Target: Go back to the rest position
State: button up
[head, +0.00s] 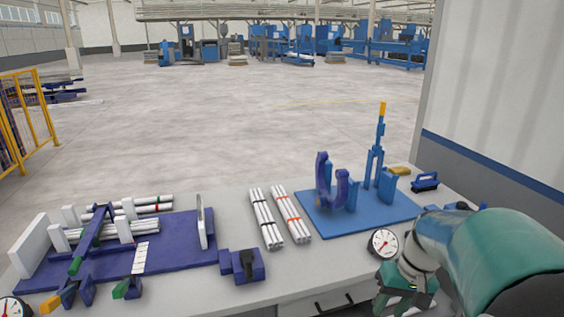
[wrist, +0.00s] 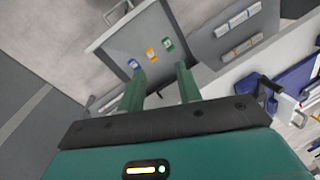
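My gripper (head: 405,292) is at the lower right of the head view, beside the table's front edge. In the wrist view its two green fingers (wrist: 160,80) are spread apart with nothing between them. My arm covers the table's right front corner. Two bundles of white pipes lie on the table, one with dark bands (head: 266,218) and one with orange bands (head: 291,215). More white pipes (head: 118,230) lie in the purple rack (head: 180,262) at the left. A blue stand (head: 355,212) with a purple clamp is at the right.
An open drawer (wrist: 118,42) with blue, orange and green items shows beyond the fingers in the wrist view. A pressure gauge (head: 382,242) is close to my gripper. A wall (head: 495,110) rises at the right.

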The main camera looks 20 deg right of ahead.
jog(key=s+a+r+n+t+h, duration=0.1)
jog(key=a+r, duration=0.3)
jog(key=a, duration=0.5)
jog(key=s+a+r+n+t+h, duration=0.1)
jog(key=s+a+r+t, duration=0.3)
jog(key=a, duration=0.5)
jog(key=shift+a+r+n+h, duration=0.35)
jog(key=shift+r+n, duration=0.2)
jog(key=shift+n, duration=0.15)
